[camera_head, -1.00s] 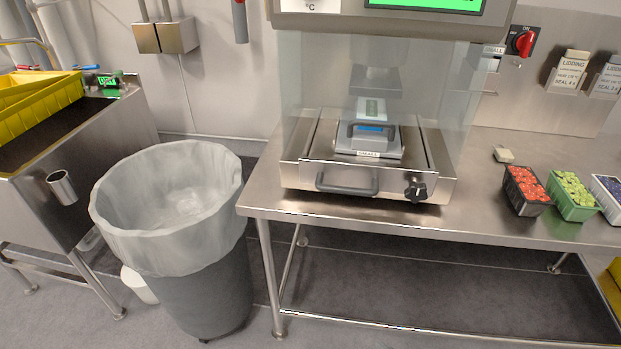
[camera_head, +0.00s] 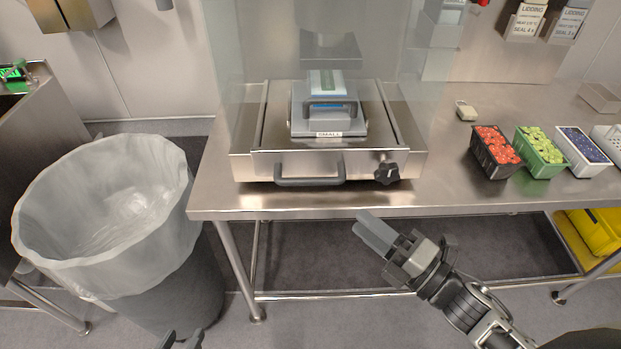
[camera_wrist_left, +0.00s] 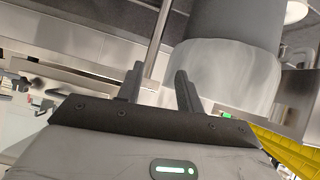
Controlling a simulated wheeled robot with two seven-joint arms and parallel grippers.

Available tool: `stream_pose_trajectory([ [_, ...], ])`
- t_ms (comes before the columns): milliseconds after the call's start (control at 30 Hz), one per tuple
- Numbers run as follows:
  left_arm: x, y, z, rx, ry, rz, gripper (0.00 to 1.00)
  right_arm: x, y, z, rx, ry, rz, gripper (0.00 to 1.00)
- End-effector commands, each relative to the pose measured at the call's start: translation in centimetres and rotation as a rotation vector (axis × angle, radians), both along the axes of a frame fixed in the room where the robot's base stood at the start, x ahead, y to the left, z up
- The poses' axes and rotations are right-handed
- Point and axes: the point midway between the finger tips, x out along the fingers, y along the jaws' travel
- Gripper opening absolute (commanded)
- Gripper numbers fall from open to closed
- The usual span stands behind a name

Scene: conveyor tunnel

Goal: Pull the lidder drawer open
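The lidder (camera_head: 243,165) is a steel machine on the bench with clear side panels. Its drawer has a dark horizontal bar handle (camera_head: 310,181) on the front, left of a black knob (camera_head: 386,174). The drawer front sits flush with the machine body. A grey block marked SMALL (camera_head: 328,134) rests inside. My right gripper (camera_head: 368,229) is in front of the bench, below and right of the handle, apart from it; its finger gap is unclear. My left gripper (camera_head: 180,341) barely shows at the bottom edge. In the left wrist view its fingers (camera_wrist_left: 160,88) are apart and empty.
A lined waste bin (camera_head: 105,215) stands left of the bench. Red (camera_head: 496,150), green (camera_head: 541,150) and blue (camera_head: 584,150) filled punnets sit on the right of the bench (camera_head: 440,190). Floor before the bench is open. A yellow crate (camera_head: 598,230) is below right.

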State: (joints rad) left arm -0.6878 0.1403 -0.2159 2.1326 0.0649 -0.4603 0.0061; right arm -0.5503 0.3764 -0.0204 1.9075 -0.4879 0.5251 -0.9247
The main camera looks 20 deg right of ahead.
Motion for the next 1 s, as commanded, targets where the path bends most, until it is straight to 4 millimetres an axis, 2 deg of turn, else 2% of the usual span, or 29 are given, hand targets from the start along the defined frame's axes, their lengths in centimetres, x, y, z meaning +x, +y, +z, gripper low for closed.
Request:
stream_pose_trajectory([
  [133,0.4,0.1,0.7,0.006,-0.009,-0.001,0.36,2.9,1.6,0.8,0.002,-0.004,0.001,0.36],
  [300,0.3,0.1,0.6,0.016,-0.001,-0.002,0.36,6.2,3.5,1.3,0.007,-0.001,-0.001,0.36],
  [500,0.2,0.3,0.7,0.027,0.004,-0.005,0.36,9.5,5.3,1.7,0.007,0.0,-0.001,0.36],
  [733,0.1,0.4,0.7,0.035,0.006,-0.008,0.36,11.5,6.5,1.8,0.007,0.003,-0.002,0.36],
  [1000,0.1,0.4,0.6,0.036,0.009,-0.008,0.36,11.8,6.7,1.8,0.006,0.004,-0.001,0.36],
])
